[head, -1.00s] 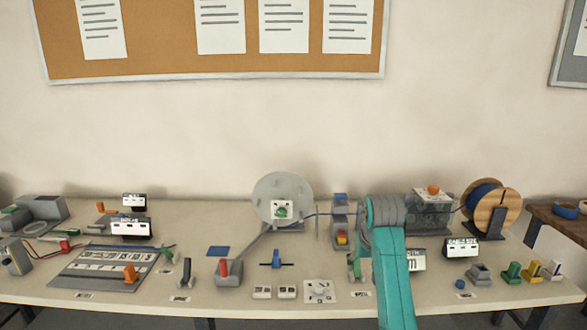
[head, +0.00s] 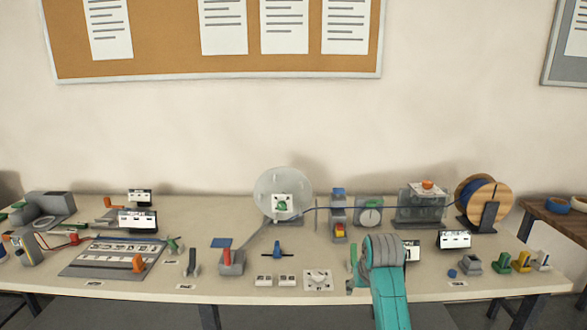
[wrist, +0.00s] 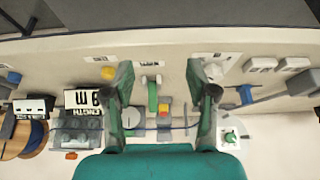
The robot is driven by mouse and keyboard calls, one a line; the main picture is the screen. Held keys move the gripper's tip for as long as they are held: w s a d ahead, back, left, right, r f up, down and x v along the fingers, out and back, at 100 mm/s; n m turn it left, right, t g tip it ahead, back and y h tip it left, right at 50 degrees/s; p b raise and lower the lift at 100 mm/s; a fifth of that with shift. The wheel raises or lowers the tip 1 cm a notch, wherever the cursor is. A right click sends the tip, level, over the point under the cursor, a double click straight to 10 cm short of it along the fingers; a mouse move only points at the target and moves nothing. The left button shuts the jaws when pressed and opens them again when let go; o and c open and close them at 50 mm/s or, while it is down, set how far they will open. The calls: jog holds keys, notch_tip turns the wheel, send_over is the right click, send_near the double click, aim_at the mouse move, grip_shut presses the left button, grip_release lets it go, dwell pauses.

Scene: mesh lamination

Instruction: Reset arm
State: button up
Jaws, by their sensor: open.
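My gripper (wrist: 159,68) shows in the wrist view with its two dark green-edged fingers wide apart and nothing held between them. It hangs over the workbench (wrist: 50,62). A green-handled tool (wrist: 153,95) stands on the bench and appears in the gap between the fingers, apart from both. In the head view my teal arm reaches over the front edge of the bench (head: 330,225), right of centre, and hides most of my gripper.
A translucent disc (head: 290,185) stands at the back centre, with a blue strand running right to a wooden spool (head: 495,192). A dial box (head: 369,216) and a grey clear-sided unit (head: 410,210) stand between. Small parts line the front edge.

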jog(key=s+f+t, duration=0.3)
jog(key=s+f, duration=1.5)
jog(key=f, duration=0.4)
jog(key=s+f+t, duration=0.3)
jog(key=s, duration=1.5)
jog(key=s+r+t, duration=0.1)
jog(key=s+r, duration=0.8)
jog(key=s, duration=0.3)
jog(key=s+r+t, duration=0.2)
jog(key=s+r, duration=0.8)
jog(key=s, duration=0.2)
jog(key=shift+s+t, duration=0.3)
jog(key=shift+s, duration=0.05)
